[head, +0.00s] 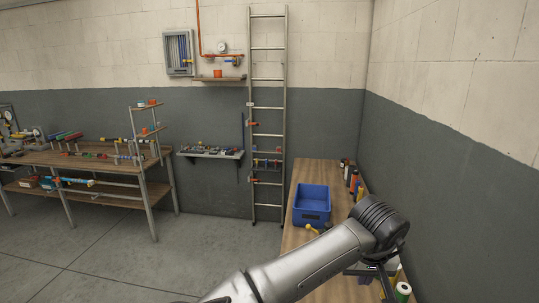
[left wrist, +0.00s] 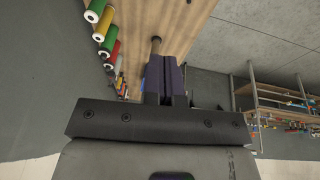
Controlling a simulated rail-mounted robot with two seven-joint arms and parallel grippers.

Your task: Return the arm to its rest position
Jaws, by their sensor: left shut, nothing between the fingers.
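My left arm reaches in from the bottom of the head view, over the wooden bench on the right. Its black left gripper (head: 386,284) hangs below the wrist, near the bench's right side by the wall. In the left wrist view the two dark fingers of the left gripper (left wrist: 166,72) are together, with nothing held between them. My right gripper is not in view.
The wooden bench (head: 308,178) bears a blue bin (head: 312,203). A ladder (head: 267,110) leans on the back wall. A workbench (head: 85,158) stands left; the floor between is clear.

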